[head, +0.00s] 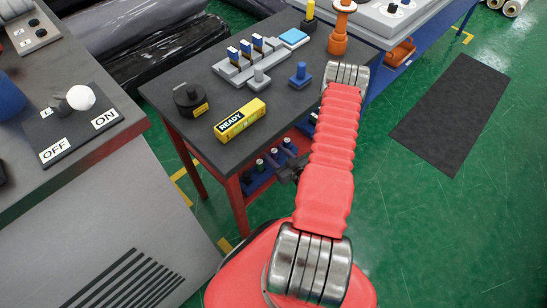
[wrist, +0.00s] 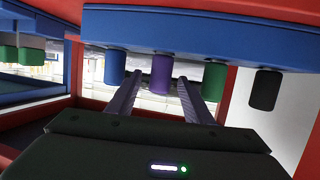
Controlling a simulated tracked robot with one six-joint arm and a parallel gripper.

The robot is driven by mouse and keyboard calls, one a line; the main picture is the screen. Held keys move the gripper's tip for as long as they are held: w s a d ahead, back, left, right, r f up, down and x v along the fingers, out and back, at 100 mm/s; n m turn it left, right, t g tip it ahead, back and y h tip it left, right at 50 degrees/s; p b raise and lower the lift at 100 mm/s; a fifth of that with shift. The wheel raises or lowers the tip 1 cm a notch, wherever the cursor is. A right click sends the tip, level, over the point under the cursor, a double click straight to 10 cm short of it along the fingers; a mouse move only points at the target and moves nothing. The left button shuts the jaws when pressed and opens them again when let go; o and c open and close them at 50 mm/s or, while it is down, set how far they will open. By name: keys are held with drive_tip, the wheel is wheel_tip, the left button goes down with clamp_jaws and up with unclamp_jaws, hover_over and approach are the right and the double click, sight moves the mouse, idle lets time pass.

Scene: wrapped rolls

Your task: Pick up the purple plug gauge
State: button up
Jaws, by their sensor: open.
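The purple plug gauge (wrist: 161,72) shows in the wrist view as a short cylinder joined to the underside of a blue rack (wrist: 200,32), as pictured. A blue gauge (wrist: 115,69) is to its left and a green gauge (wrist: 214,79) to its right. My gripper (wrist: 158,84) is open, with one finger on each side of the purple gauge in the picture. I see gaps beside the gauge and no clear contact; its depth between the fingers is hard to judge. In the head view my gripper is not clearly visible, and I cannot pick out the purple gauge.
A black gauge (wrist: 264,89) is at the rack's right. Red frame parts (wrist: 302,55) border the wrist view. In the head view, the dark-topped table (head: 182,128) bears a READY box (head: 239,119) and a black round pot (head: 190,99); blue racks (head: 262,180) sit underneath.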

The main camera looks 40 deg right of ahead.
drive_tip(key=shift+w, duration=0.1)
drive_tip(key=shift+x, duration=2.5)
drive_tip(key=shift+c, duration=0.3)
drive_tip(key=c, duration=1)
drive_tip(key=shift+r, duration=0.1)
wheel_tip(320, 180, up, 7)
drive_tip(key=s+a, duration=0.1)
drive_tip(key=s, duration=0.5)
drive_tip(key=s+a, duration=0.1)
drive_tip(key=s, duration=0.5)
drive_tip(key=s+a, duration=0.1)
drive_tip(key=s, duration=0.4)
drive_tip(key=shift+s, duration=0.4)
